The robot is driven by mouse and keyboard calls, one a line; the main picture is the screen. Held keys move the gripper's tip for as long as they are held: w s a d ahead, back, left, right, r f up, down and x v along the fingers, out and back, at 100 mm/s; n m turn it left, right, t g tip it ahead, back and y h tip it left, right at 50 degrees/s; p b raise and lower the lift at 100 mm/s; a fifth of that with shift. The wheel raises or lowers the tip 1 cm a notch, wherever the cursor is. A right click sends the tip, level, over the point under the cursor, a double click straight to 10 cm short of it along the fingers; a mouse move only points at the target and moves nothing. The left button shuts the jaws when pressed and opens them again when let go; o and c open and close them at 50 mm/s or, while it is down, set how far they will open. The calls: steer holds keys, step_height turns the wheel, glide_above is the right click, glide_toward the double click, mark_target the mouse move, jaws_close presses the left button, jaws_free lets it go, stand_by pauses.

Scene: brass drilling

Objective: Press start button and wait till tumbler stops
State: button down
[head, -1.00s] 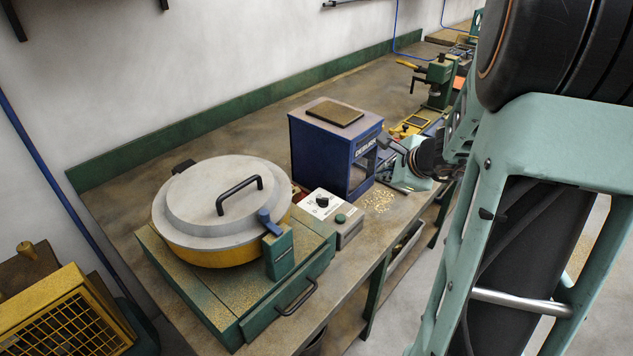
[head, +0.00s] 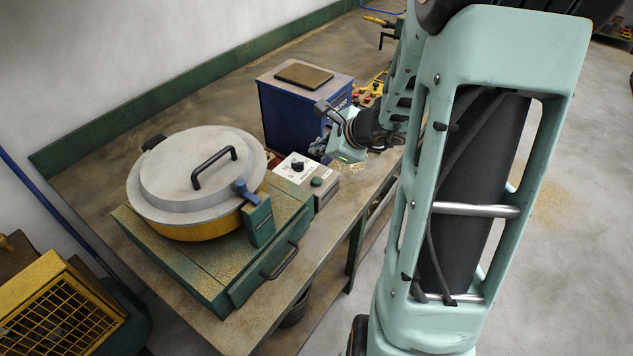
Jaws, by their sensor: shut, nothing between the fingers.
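The tumbler (head: 178,190) is a round yellow tub with a closed grey lid and black handle. It sits on a green base (head: 175,268) at the left of the bench. A small control box (head: 310,176) stands just right of it, with a black knob (head: 297,167) and a green button (head: 317,182). My gripper (head: 318,147) is at the end of my arm, just behind and right of the control box, in front of the blue machine. It appears apart from the button. Its fingertips are small and partly hidden, and it holds nothing that I can see.
A blue machine (head: 283,112) with a brown plate on top stands behind the control box. Brass shavings lie near my gripper. A yellow mesh crate (head: 62,318) is at lower left. The bench surface (head: 115,190) is clear behind the tumbler.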

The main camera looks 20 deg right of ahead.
steer(key=b, duration=0.4)
glide_above(318, 182)
step_height(318, 182, down, 6)
steer(key=shift+r, duration=0.2)
steer(key=shift+f+b, duration=1)
steer(key=shift+b, duration=0.15)
steer(key=shift+f, duration=0.1)
steer(key=shift+f+b, duration=0.3)
steer(key=shift+b, duration=0.3)
